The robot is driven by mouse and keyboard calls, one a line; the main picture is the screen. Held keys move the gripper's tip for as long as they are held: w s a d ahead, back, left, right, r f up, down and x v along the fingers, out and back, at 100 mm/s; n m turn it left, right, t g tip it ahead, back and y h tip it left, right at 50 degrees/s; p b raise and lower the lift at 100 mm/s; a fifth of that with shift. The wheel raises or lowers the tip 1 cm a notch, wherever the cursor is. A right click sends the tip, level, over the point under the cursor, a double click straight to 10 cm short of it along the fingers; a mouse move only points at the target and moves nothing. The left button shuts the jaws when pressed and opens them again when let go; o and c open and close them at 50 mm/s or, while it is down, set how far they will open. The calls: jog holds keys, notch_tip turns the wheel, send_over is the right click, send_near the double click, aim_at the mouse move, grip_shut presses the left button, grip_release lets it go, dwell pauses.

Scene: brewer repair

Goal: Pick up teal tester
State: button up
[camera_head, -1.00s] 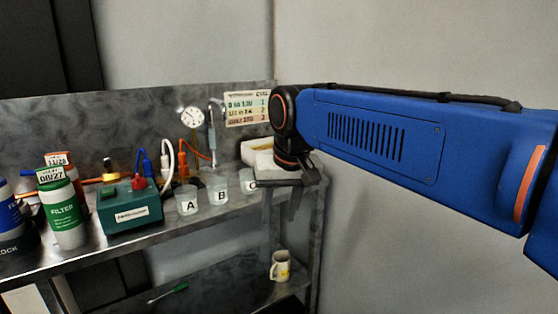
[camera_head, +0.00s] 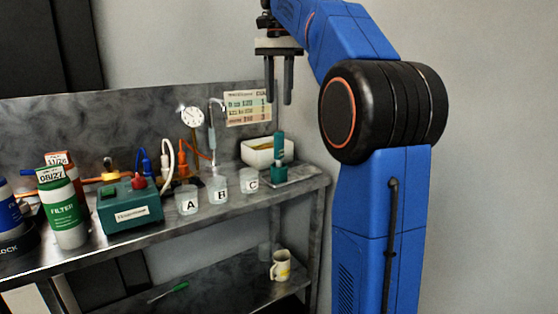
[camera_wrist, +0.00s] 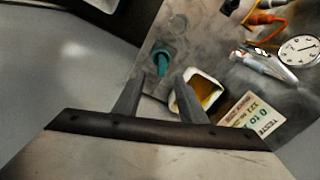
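The teal tester (camera_head: 279,150) stands upright on a small teal base at the right end of the upper shelf, in front of a white tub. My gripper (camera_head: 280,100) points down above the tester, with a gap between fingertips and tester. Its two fingers are apart with nothing between them, as the wrist view also shows (camera_wrist: 155,84).
The white tub (camera_head: 262,154) stands right behind the tester. Cups A (camera_head: 187,206), B (camera_head: 217,196) and C (camera_head: 250,186) stand to its left. A teal box (camera_head: 130,217) and filter bottle (camera_head: 64,218) are farther left. A mug (camera_head: 281,266) sits on the lower shelf.

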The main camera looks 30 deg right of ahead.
jog(key=w+d, duration=0.1)
send_over(279, 145)
jog(key=shift+m, duration=0.4)
jog(key=f, duration=0.7)
jog(key=w+d+f, duration=0.1)
jog(key=f, duration=0.2)
jog(key=shift+f, duration=0.15)
jog(key=shift+w+a+f, duration=0.1)
jog(key=shift+f, duration=1.4)
jog(key=shift+w+f, duration=0.1)
jog(key=shift+f, duration=1.4)
grip_shut()
